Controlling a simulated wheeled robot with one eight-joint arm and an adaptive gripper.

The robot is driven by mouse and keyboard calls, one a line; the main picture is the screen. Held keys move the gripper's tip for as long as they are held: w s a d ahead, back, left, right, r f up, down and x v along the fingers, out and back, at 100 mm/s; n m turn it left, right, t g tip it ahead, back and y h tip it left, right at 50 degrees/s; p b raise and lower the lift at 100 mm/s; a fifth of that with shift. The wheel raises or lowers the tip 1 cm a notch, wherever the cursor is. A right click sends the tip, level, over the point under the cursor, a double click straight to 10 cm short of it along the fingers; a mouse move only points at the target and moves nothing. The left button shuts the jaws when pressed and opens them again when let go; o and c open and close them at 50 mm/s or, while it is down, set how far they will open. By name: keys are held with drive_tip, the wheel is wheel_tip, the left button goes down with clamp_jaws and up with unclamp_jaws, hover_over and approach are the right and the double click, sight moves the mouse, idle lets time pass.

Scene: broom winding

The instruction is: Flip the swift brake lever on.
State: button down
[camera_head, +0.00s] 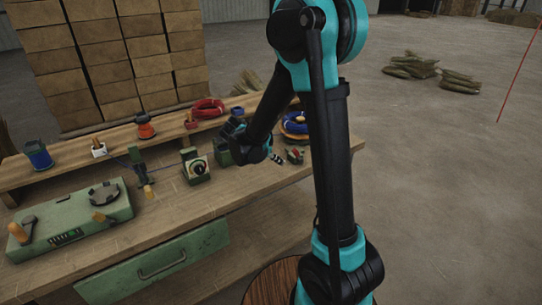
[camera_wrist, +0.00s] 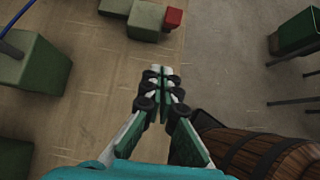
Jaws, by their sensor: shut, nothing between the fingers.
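The swift, with a blue coil (camera_head: 293,125) on it, stands at the right end of the bench, partly hidden behind my arm. A small green block (camera_head: 293,158) with a red end sits in front of it. The block also shows at the top of the wrist view (camera_wrist: 146,20), with its red end (camera_wrist: 173,18) on the right. I take this red-ended part for the brake lever, but its setting cannot be told. My gripper (camera_head: 277,159) is shut and empty, just left of the block. In the wrist view my gripper (camera_wrist: 163,72) points at the bench, apart from the block.
A green box with a dial (camera_head: 196,169) stands left of my gripper. A green machine with a round knob (camera_head: 103,193) lies farther left on the bench (camera_head: 165,215). A wooden barrel (camera_wrist: 255,150) and a green stand (camera_wrist: 300,32) are right of the bench edge.

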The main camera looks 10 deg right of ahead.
sight(294, 150)
drive_tip(key=shift+w+d+r, duration=0.25)
drive_tip(key=shift+w+d, duration=0.05)
drive_tip(key=shift+d, duration=0.3)
drive_tip(key=shift+w+d+r, duration=0.2)
drive_tip(key=shift+w+d, duration=0.05)
drive_tip(key=shift+d, duration=0.4)
drive_tip(key=shift+w+d+r, duration=0.25)
drive_tip(key=shift+w+d, duration=0.05)
drive_tip(key=shift+d, duration=0.3)
drive_tip(key=shift+w+d+r+y, duration=0.1)
drive_tip(key=shift+d+r+y, duration=0.1)
drive_tip(key=shift+y, duration=0.2)
drive_tip(key=shift+d+r, duration=0.1)
drive_tip(key=shift+w+d+r+g+y, duration=0.2)
drive_tip(key=shift+d+r+g+y, duration=0.2)
drive_tip(key=shift+y, duration=0.25)
drive_tip(key=shift+w+d+r+g+y, duration=0.25)
drive_tip(key=shift+d+g+y, duration=0.2)
drive_tip(key=shift+y, duration=0.2)
drive_tip(key=d+y, duration=0.1)
drive_tip(key=w+d+r+g+y, duration=0.1)
drive_tip(key=y, duration=0.1)
drive_tip(key=shift+d, duration=0.2)
drive_tip(key=shift+w+d+r+g+y, duration=0.1)
drive_tip(key=shift+w+d+g+y, duration=0.15)
drive_tip(key=shift+d+g+y, duration=0.15)
drive_tip(key=shift+r, duration=0.1)
